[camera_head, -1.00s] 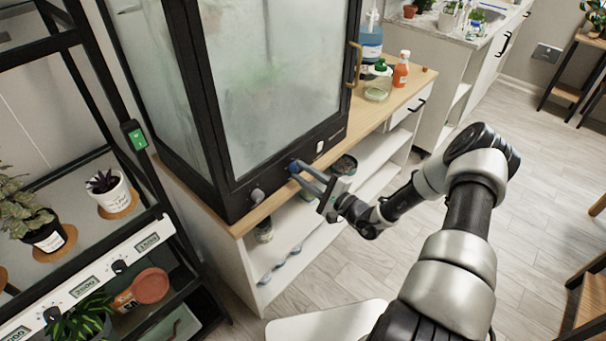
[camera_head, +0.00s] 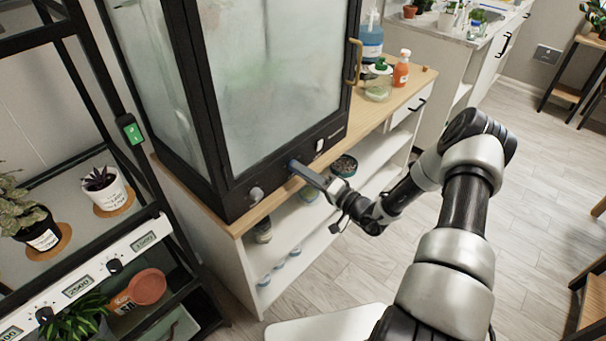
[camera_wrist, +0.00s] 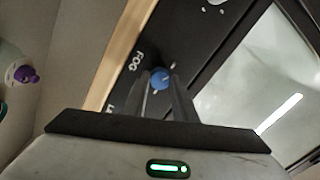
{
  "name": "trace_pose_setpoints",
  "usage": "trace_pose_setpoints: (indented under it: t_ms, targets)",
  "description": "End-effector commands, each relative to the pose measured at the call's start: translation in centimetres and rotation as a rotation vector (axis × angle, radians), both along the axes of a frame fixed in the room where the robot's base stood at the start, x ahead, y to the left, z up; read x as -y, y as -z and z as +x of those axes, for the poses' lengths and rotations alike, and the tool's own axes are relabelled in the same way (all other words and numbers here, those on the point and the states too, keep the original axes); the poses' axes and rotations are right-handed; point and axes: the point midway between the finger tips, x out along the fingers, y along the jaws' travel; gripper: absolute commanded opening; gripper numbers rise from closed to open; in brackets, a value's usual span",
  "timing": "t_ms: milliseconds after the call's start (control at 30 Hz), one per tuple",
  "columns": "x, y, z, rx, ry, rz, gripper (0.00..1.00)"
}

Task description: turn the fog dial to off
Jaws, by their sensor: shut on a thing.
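In the wrist view my gripper (camera_wrist: 160,84) covers the lower part of the panel. The cabinet's glass is foggy.
A grey knob (camera_head: 256,194) and a white switch (camera_head: 319,145) flank the dial on the panel. An orange bottle (camera_head: 401,68) and a green-topped jar (camera_head: 378,80) stand on the wooden top. A plant rack (camera_head: 100,255) is at left.

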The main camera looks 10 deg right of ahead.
Motion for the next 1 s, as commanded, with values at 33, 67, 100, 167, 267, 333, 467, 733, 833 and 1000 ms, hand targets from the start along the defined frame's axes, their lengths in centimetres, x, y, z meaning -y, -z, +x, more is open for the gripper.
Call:
trace_pose_setpoints:
  t_ms: [33,67,100,167,267,333,467,733,833,1000]
  targets:
    - [0.01,0.18,-0.05,0.016,-0.001,-0.024,0.03]
    - [0.02,0.17,-0.04,0.026,-0.001,-0.038,0.03]
    - [0.03,0.15,-0.03,0.039,0.0,-0.056,0.03]
    - [0.04,0.13,-0.03,0.057,-0.001,-0.08,0.03]
    - [0.05,0.11,-0.03,0.079,0.0,-0.111,0.03]
    - [0.05,0.11,-0.04,0.091,-0.001,-0.127,0.03]
    - [0.04,0.1,-0.05,0.104,-0.001,-0.145,0.03]
    - [0.04,0.09,-0.06,0.11,-0.001,-0.154,0.03]
    - [0.04,0.09,-0.06,0.11,-0.001,-0.154,0.03]
    - [0.05,0.09,-0.06,0.109,-0.001,-0.154,0.39]
